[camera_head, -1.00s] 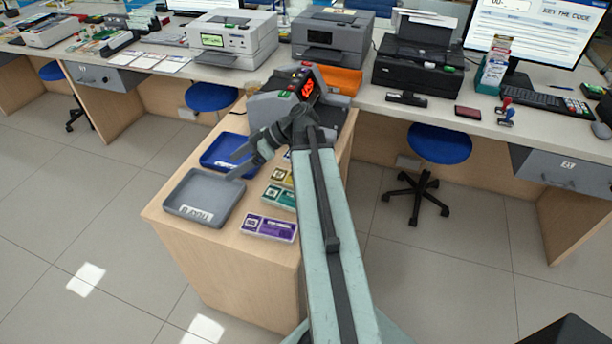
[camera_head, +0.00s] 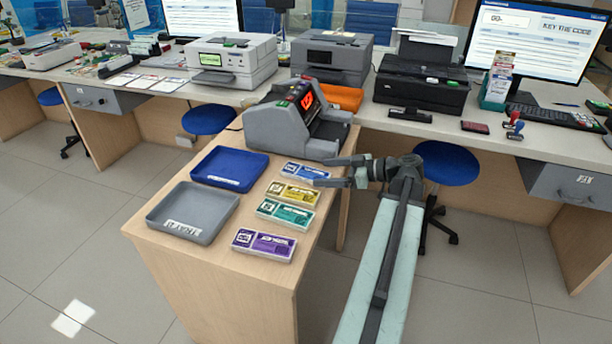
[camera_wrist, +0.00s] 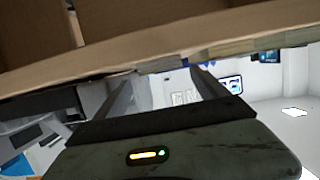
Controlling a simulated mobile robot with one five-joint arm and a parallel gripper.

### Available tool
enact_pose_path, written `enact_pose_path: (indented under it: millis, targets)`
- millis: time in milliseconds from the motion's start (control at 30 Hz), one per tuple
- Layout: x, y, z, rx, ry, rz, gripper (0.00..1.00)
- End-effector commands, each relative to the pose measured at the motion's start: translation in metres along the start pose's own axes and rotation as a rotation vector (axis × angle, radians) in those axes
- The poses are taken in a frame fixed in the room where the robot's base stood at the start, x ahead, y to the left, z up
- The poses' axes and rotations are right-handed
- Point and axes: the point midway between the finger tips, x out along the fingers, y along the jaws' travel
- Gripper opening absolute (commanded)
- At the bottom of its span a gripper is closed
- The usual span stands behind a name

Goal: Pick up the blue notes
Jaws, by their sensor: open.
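The blue notes (camera_head: 305,171) lie flat as a clear-wrapped bundle on the small wooden cabinet (camera_head: 225,258), at the far end of a row of bundles. My gripper (camera_head: 320,172) is open and empty at the cabinet's right edge. Its two fingers point left, with their tips beside the right end of the blue notes. I cannot tell whether they touch. In the wrist view the open fingers (camera_wrist: 160,90) reach towards a wooden edge, and the blue notes cannot be made out clearly there.
Yellow notes (camera_head: 292,193), green notes (camera_head: 286,214) and purple notes (camera_head: 264,244) lie nearer in the row. A blue tray (camera_head: 222,182) and a grey tray (camera_head: 178,212) are to the left. A counting machine (camera_head: 277,131) stands behind. A blue stool (camera_head: 446,163) is right of the cabinet.

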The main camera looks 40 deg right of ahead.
Motion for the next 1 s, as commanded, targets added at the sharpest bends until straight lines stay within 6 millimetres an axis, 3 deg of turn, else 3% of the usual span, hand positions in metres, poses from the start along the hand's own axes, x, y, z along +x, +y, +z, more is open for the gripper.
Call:
enact_pose_path:
  millis: [167, 333, 567, 800, 833, 1000]
  targets:
    - [0.018, 0.001, 0.000, -0.001, 0.000, -0.003, 0.83]
    - [0.048, 0.002, -0.001, 0.000, -0.001, -0.003, 0.83]
    - [0.052, 0.002, -0.003, 0.001, -0.001, -0.001, 0.83]
    - [0.052, 0.002, -0.003, 0.000, -0.001, -0.002, 0.19]
    - [0.052, 0.002, -0.003, 0.000, -0.001, -0.002, 0.14]
    - [0.052, 0.002, -0.003, 0.000, -0.001, -0.002, 0.14]
